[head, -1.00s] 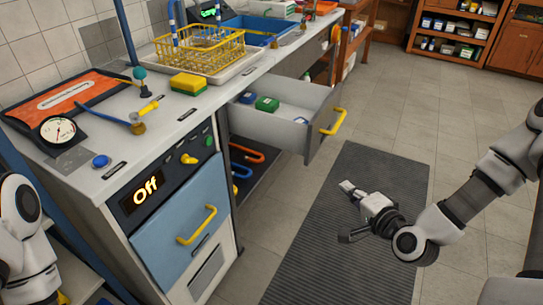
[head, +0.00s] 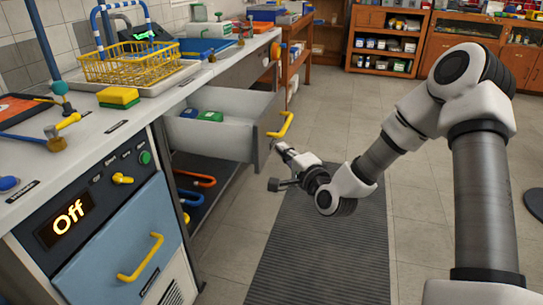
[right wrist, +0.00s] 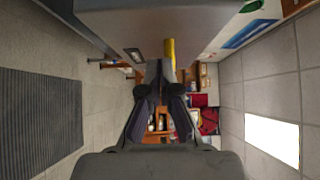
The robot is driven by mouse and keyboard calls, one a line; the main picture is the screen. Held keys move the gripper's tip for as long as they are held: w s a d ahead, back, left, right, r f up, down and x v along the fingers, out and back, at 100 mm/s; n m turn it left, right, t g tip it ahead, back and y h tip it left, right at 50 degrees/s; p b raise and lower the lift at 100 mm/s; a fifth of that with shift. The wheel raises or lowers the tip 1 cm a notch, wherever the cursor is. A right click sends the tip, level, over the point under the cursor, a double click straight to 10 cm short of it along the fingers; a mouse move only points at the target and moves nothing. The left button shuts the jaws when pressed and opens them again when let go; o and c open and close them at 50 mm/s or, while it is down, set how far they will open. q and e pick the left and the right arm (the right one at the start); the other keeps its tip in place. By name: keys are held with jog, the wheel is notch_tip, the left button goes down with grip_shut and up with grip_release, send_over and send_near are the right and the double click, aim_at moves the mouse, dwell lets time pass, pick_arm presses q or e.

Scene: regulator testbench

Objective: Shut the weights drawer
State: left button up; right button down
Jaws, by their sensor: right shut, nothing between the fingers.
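The weights drawer (head: 235,138) stands pulled out from the bench in the head view, a pale grey box with a yellow handle (head: 283,126) on its front. Blue and green weights (head: 210,116) lie inside. My right gripper (head: 281,147) is shut and empty, just below and in front of the handle in the head view. In the right wrist view the gripper's fingertips (right wrist: 160,85) are together close to the drawer's grey panel (right wrist: 140,22) and the yellow handle (right wrist: 169,52). I cannot tell whether they touch. My left gripper is out of view.
The bench top (head: 100,135) carries a yellow basket (head: 125,66) and a sponge (head: 118,97). Below are a blue door with a yellow handle (head: 141,258) and an open shelf with hooks. A dark ribbed mat (head: 325,245) lies on clear floor beside the bench.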

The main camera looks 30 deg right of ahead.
aim_at(264, 143)
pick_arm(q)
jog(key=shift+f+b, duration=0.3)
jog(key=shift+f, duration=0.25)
pick_arm(e)
jog(key=shift+w+a, duration=1.15)
jog(key=shift+w, duration=0.05)
